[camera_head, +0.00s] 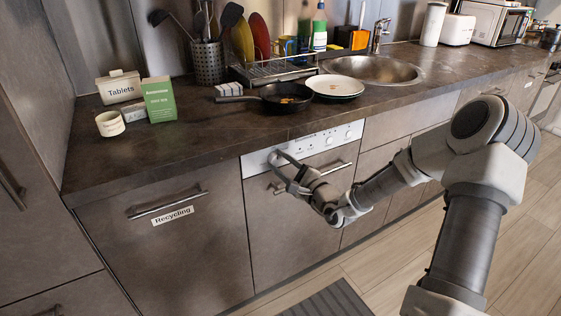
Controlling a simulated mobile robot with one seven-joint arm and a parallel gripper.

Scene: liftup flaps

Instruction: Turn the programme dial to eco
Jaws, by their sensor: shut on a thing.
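The dishwasher's control panel (318,145) is a pale strip under the worktop edge, with small round knobs and markings on its right part. The dishwasher's dark front and bar handle (335,169) are below it. My gripper (277,160) is at the left part of the panel, its fingers against the panel face and shut on what seems to be the programme dial. The dial itself is hidden behind the fingers. The panel's lettering is too small to read, so I cannot tell where eco is or which way the dial points.
A "Recycling" drawer (172,216) with a bar handle is left of the dishwasher. A black pan (285,97), white plates (335,86) and a dish rack (272,70) stand on the worktop above. A tablets box (119,87) and green carton (160,100) are further left.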

